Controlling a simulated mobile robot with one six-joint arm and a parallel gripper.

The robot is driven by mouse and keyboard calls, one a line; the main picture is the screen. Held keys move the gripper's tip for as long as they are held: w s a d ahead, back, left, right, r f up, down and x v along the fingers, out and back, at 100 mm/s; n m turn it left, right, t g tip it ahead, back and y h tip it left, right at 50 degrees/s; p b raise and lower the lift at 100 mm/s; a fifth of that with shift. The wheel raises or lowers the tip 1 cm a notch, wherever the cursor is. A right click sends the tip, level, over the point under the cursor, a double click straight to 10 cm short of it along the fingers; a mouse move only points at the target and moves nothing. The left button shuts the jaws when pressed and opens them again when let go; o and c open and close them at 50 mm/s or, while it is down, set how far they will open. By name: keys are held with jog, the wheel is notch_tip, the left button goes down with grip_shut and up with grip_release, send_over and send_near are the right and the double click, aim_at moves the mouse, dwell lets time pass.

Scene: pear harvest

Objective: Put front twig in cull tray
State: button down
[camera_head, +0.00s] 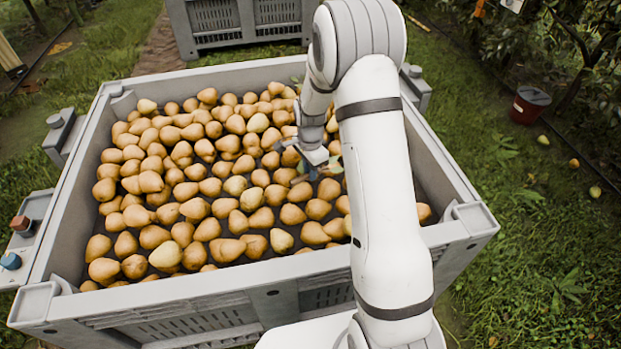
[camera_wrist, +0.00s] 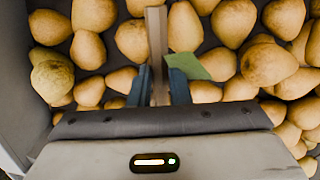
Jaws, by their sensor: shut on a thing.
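My gripper (camera_head: 311,172) is over the pears in the right part of the big grey bin (camera_head: 160,297). In the wrist view its two blue-grey fingers (camera_wrist: 160,88) are shut on a brown twig (camera_wrist: 157,38). The twig sticks out past the fingertips, and a green leaf (camera_wrist: 188,66) shows beside the right finger. Pears lie close below; I cannot tell whether the twig touches them. I cannot make out for certain a tray marked as the cull tray.
Many pears (camera_head: 207,186) fill the bin, and its walls stand above them. Grey ledges (camera_head: 38,208) with small red and blue items are at its left side. Another grey crate (camera_head: 240,45) stands behind. A dark red bucket (camera_head: 529,106) stands on the grass at right.

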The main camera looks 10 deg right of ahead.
jog(key=shift+r, duration=1.2)
